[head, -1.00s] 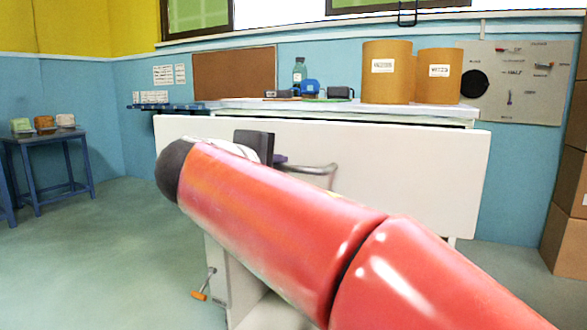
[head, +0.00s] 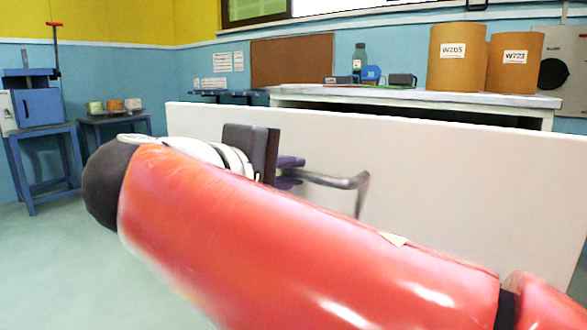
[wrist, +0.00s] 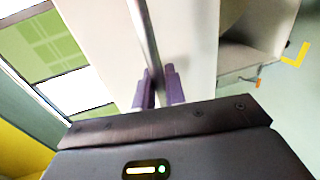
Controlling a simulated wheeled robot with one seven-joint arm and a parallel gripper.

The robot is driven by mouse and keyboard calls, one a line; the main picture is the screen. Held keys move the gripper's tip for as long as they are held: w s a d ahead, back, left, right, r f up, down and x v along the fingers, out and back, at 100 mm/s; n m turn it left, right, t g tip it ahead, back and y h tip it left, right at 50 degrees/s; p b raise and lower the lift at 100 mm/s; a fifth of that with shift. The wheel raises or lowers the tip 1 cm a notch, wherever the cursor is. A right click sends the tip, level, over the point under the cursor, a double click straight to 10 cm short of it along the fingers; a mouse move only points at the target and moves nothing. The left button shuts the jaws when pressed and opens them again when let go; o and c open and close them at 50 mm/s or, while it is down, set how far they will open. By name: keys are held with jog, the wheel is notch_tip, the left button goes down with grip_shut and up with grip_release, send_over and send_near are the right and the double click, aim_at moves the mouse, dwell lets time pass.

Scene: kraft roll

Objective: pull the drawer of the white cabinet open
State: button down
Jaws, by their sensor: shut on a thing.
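The white cabinet (head: 420,97) stands against the back wall. Its wide white drawer front (head: 450,180) appears to stand forward of the cabinet body, overlapping it at the left; the drawer's inside is hidden. A grey bar handle (head: 350,183) sticks out from the front, and it also shows in the wrist view (wrist: 143,30). My gripper (head: 293,172) has purple fingers, shut on the handle bar; in the wrist view the fingers (wrist: 159,88) lie on both sides of the bar. My red arm hides the lower left of the front.
A blue table (head: 112,120) with small blocks and a blue machine (head: 38,105) are at the left. The green floor (head: 80,260) at the left is clear.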

jog(key=c, duration=1.5)
grip_release()
jog(key=shift+c, duration=0.2)
jog(key=p+v, duration=0.1)
jog(key=v, duration=0.6)
jog(key=shift+s+a, duration=0.25)
jog(key=shift+s, duration=0.1)
